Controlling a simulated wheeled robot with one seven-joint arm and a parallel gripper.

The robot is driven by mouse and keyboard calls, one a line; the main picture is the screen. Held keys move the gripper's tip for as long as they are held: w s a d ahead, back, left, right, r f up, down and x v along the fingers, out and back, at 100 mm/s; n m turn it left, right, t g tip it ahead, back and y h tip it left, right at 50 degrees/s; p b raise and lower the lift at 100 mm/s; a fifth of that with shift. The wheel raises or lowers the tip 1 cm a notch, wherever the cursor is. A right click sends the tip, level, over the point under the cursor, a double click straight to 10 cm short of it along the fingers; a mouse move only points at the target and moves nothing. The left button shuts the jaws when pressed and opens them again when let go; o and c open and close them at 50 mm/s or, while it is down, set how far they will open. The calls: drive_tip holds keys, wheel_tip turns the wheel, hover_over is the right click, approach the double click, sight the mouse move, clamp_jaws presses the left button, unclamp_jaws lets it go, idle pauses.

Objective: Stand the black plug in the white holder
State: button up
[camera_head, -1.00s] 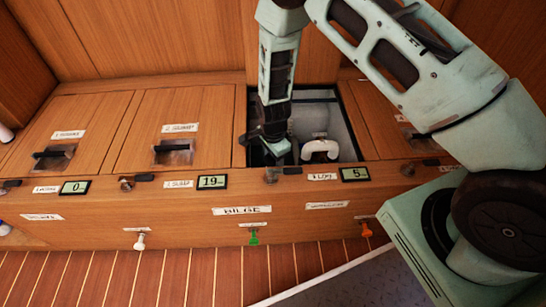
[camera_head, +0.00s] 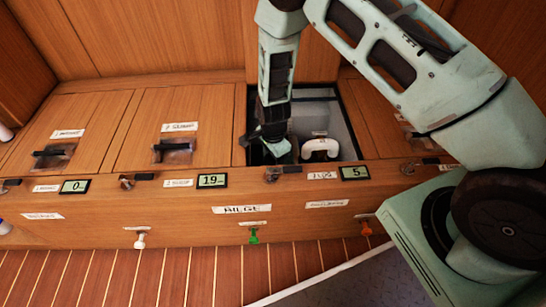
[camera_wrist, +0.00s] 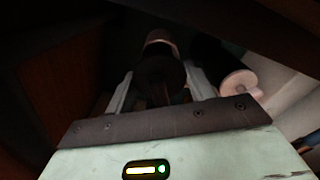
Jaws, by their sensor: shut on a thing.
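My gripper (camera_head: 277,150) reaches down into the open bilge compartment, at its left side. In the wrist view its fingers (camera_wrist: 160,90) are shut on a dark, rounded thing, which I take for the black plug (camera_wrist: 160,68); a pale brownish band shows at its far end. In the head view the plug cannot be made out behind the gripper. The white holder (camera_head: 320,146) is a pale curved piece inside the compartment, just right of my gripper and apart from it. A pale rounded end (camera_wrist: 238,84) shows right of the fingers in the wrist view, probably part of the holder.
Closed wooden lids with latches (camera_head: 173,151) lie to the left. The front panel carries small displays (camera_head: 355,173) and coloured knobs (camera_head: 253,236). The wrist view is very dark.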

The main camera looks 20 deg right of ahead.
drive_tip(key=o, duration=1.6)
drive_tip(key=shift+c, duration=0.2)
drive_tip(key=shift+r+p, duration=3.3)
drive_tip(key=shift+r, duration=0.25)
drive_tip(key=shift+f, duration=0.1)
